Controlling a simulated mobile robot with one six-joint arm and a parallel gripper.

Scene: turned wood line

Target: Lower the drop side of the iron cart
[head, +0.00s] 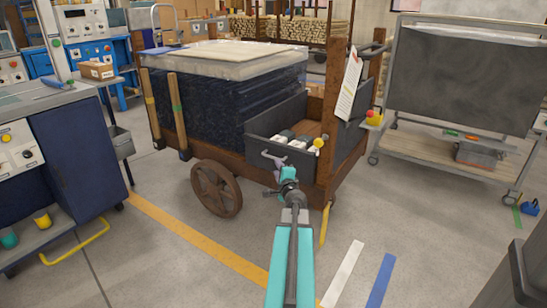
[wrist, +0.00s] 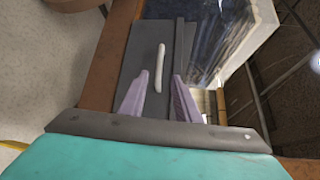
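The iron cart (head: 331,120) has rusty-brown posts, a spoked wheel and dark grey side panels. Its low front panel (head: 262,141), which looks like the drop side, stands upright beside the right corner post. My gripper (head: 276,160) is in front of this panel. In the wrist view, the two pale purple fingers of my gripper (wrist: 158,100) are apart, with nothing between their tips that I can see held. A pale bar-shaped handle (wrist: 160,67) lies on the dark panel (wrist: 142,62), between and beyond the fingers. I cannot tell whether they touch it.
A film-wrapped dark load (head: 220,98) fills the cart's left part. A yellow knob (head: 319,142) is near the right post. A grey trolley (head: 455,145) stands at right, a blue machine cabinet (head: 70,150) at left. Floor in front is clear, with painted stripes.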

